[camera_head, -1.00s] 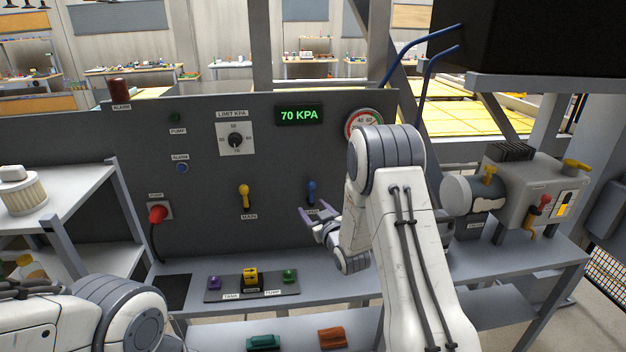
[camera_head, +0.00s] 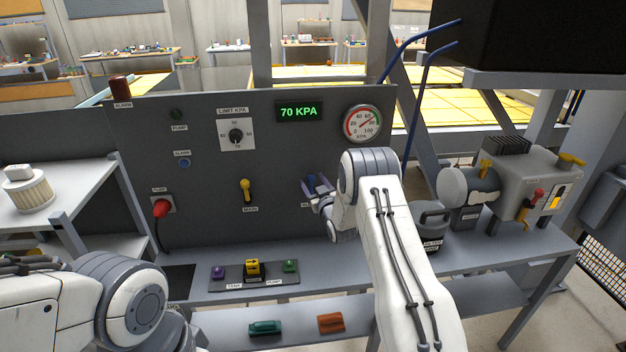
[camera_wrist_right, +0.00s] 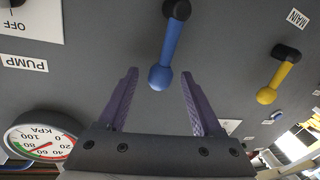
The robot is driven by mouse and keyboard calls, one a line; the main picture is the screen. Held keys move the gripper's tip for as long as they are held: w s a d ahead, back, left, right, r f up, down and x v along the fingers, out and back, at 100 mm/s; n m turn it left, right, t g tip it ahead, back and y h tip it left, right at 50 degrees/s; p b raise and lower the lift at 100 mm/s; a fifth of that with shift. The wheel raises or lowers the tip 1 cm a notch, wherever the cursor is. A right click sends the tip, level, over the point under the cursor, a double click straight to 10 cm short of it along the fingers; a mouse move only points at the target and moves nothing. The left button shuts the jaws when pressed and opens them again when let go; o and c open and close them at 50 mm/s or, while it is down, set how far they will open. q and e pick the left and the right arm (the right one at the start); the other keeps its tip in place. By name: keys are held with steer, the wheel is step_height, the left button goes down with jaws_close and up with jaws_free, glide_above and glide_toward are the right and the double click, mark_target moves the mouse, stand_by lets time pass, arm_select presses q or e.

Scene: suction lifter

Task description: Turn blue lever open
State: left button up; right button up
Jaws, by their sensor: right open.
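The blue lever (camera_wrist_right: 168,55) shows in the right wrist view, fixed to the grey panel by a dark pivot, with its round knob toward my gripper. My right gripper (camera_wrist_right: 158,100) is open, its two purple fingers on either side of the knob's end and apart from it. In the head view my right gripper (camera_head: 318,187) is at the panel and mostly covers the blue lever (camera_head: 310,181). My left arm shows at the lower left of the head view, but its gripper is out of view.
A yellow lever (camera_head: 245,190) labelled MAIN is left of the blue one. A pressure gauge (camera_head: 362,123) and a 70 KPA display (camera_head: 299,111) are above. A red plug (camera_head: 161,208) is at the panel's left.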

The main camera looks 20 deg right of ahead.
steer(key=shift+w, duration=0.2)
jaws_close()
stand_by(1.4)
